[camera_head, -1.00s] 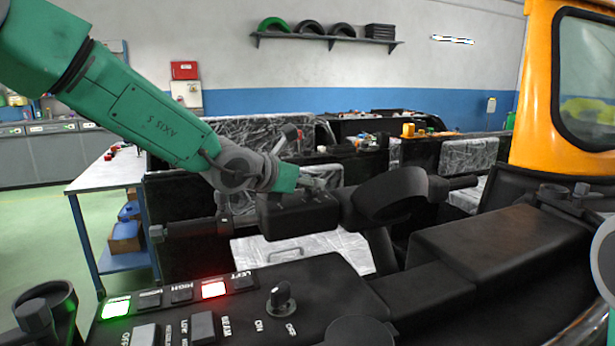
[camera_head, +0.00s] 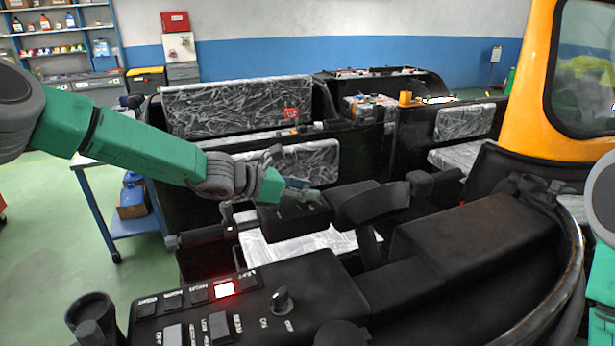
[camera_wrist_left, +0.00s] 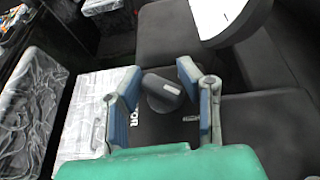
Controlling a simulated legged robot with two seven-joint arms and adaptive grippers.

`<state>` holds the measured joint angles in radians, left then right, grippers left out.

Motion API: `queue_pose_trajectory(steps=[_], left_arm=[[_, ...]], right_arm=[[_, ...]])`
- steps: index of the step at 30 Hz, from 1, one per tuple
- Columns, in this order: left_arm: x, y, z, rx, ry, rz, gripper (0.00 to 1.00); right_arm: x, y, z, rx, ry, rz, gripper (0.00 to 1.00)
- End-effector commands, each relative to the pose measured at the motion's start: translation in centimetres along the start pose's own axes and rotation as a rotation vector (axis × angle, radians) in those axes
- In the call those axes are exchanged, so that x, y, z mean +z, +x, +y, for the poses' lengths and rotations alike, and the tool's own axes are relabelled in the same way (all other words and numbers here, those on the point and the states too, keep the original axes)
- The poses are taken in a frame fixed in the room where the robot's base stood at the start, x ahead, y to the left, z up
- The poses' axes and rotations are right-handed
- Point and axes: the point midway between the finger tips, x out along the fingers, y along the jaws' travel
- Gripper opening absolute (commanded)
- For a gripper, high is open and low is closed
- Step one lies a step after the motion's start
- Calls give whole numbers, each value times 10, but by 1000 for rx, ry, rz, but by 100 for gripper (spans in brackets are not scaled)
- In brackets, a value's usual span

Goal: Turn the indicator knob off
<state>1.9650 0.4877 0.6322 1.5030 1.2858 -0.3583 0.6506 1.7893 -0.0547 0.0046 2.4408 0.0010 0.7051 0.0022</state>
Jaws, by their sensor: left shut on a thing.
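The indicator knob (camera_wrist_left: 163,90) is a small dark knob with a pale mark. It sits on a black housing with partly covered white lettering in the left wrist view. My left gripper (camera_wrist_left: 162,98) has its blue-padded fingers on either side of the knob and is shut on it. In the head view, the left gripper (camera_head: 300,186) is over the black housing (camera_head: 292,213) beside the steering column, and the knob is too small or hidden to make out. My right gripper is not in view.
A black switch panel (camera_head: 240,305) in front has a lit red switch (camera_head: 224,289) and another knob (camera_head: 281,300). Wrapped seats (camera_head: 238,105) and a blue-legged table (camera_head: 125,228) lie beyond.

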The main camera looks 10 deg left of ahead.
Motion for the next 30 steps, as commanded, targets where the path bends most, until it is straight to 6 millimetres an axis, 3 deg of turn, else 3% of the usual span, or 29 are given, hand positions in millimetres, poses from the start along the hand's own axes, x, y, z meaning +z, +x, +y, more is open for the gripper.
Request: queue_pose_trajectory(steps=[21,22,23,30], left_arm=[[-2,0,-1,-36,17,3,2],[-2,0,-1,-36,17,3,42],[-2,0,-1,-36,17,3,52],[-2,1,1,-34,16,2,55]], right_arm=[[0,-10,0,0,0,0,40],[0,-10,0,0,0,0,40],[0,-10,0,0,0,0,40],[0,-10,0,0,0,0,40]])
